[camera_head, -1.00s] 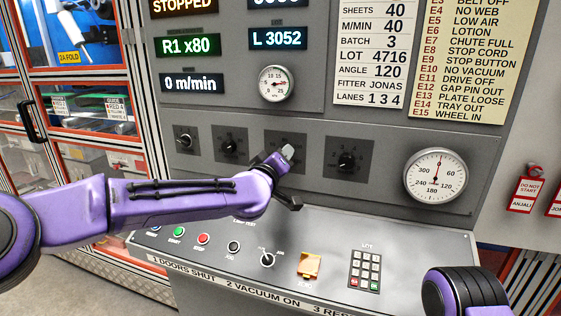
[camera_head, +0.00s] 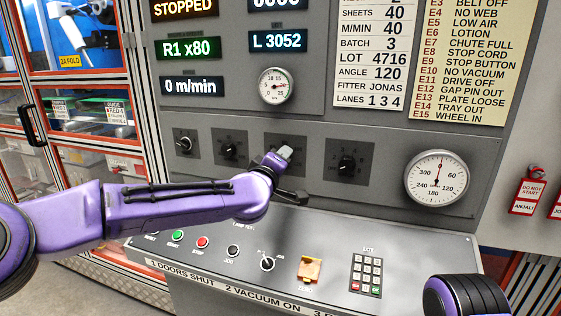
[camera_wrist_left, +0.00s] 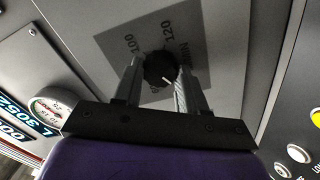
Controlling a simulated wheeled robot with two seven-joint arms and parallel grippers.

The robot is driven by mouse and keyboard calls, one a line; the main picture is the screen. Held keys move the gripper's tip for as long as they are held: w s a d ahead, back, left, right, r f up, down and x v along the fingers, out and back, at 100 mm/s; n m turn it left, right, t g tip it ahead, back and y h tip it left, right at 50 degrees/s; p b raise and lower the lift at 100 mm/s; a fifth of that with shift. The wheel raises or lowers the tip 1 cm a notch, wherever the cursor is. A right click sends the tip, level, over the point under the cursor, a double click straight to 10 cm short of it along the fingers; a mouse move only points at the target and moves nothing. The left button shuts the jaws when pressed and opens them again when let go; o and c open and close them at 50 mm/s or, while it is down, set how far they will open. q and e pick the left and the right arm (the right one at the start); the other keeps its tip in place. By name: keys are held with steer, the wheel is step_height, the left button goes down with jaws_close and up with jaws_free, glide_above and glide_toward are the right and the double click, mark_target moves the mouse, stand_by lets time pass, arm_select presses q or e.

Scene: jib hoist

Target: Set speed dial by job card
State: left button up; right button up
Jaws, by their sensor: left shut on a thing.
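The speed dial (camera_wrist_left: 160,68) is a black round knob on a dark grey plate, marked 100, 120 and MIN in the left wrist view. A pale mark on the knob points to the lower right of that view. My left gripper (camera_head: 284,158) is shut on the knob, one finger on each side. In the head view it hides most of the dial and its plate (camera_head: 299,147). The job card (camera_head: 372,60) on the panel reads M/MIN 40, sheets 40, batch 3 and angle 120. My right gripper is out of view.
Other knobs flank the dial: two to the left (camera_head: 229,149) and one to the right (camera_head: 346,164). A round angle gauge (camera_head: 436,178) is farther right. Below is a sloped console with buttons, an orange cover (camera_head: 310,269) and a keypad (camera_head: 366,274). The speed display (camera_head: 192,86) reads 0 m/min.

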arm_select(q)
steer(key=o, duration=1.1)
steer(key=shift+c, duration=0.2)
steer(key=b+v, duration=0.3)
steer(key=v, duration=0.7)
steer(key=shift+s, duration=0.25)
